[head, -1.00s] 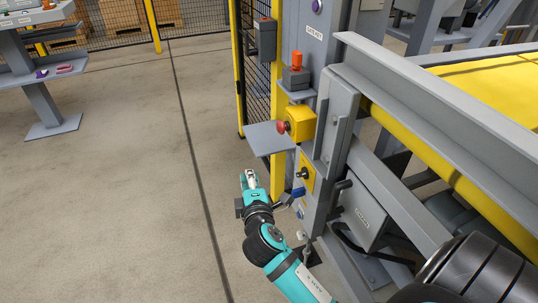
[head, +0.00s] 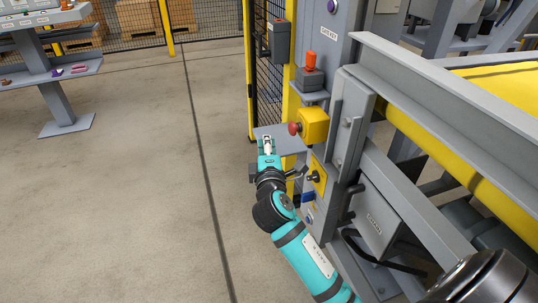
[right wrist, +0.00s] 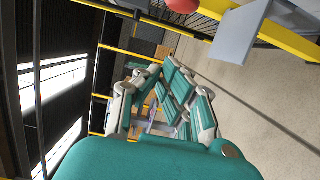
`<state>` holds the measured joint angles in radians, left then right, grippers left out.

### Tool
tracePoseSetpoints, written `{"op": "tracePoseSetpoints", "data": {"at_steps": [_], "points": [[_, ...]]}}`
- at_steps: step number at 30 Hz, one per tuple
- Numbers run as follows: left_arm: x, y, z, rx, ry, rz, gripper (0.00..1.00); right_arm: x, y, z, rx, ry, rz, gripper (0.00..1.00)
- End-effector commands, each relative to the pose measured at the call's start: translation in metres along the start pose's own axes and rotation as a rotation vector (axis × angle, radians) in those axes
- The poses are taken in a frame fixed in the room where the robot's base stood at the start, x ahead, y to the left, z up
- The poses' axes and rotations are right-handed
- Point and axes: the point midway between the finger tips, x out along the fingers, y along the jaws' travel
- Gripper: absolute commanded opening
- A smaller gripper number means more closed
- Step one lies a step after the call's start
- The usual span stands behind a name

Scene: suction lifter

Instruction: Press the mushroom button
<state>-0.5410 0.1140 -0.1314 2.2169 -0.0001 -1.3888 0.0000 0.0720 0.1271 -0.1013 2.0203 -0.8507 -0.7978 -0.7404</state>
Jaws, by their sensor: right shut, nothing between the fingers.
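The red mushroom button (head: 294,129) sticks out to the left from a yellow box (head: 316,127) on the grey machine post. In the right wrist view a red rounded part (right wrist: 183,4), which looks like the button, is cut off by the top edge. My right gripper (head: 267,144) is shut and empty, below and left of the button and apart from it in the picture. Its closed fingers also show in the right wrist view (right wrist: 158,78). My left gripper is not in view.
A grey shelf plate (head: 270,132) juts out beside the button, close to my right gripper. An orange-topped device (head: 310,77) stands above the button. A yellow switch plate (head: 317,176) with a black knob is below it. Open floor (head: 130,200) lies to the left.

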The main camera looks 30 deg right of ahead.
Motion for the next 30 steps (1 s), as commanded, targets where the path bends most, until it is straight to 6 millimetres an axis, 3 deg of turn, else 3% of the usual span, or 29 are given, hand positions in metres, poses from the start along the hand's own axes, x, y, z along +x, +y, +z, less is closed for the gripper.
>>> {"op": "tracePoseSetpoints", "data": {"at_steps": [5,12,27,30], "points": [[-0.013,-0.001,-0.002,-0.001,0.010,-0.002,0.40,0.036,0.000,0.003,-0.002,-0.002,0.002,0.00],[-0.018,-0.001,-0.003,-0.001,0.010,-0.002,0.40,0.040,0.000,0.034,-0.001,-0.001,0.000,0.00],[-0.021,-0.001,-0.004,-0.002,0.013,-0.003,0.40,0.041,0.000,0.040,-0.001,0.000,-0.001,0.00],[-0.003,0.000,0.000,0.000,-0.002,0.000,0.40,0.043,0.002,0.045,-0.002,0.000,-0.001,0.00]]}}
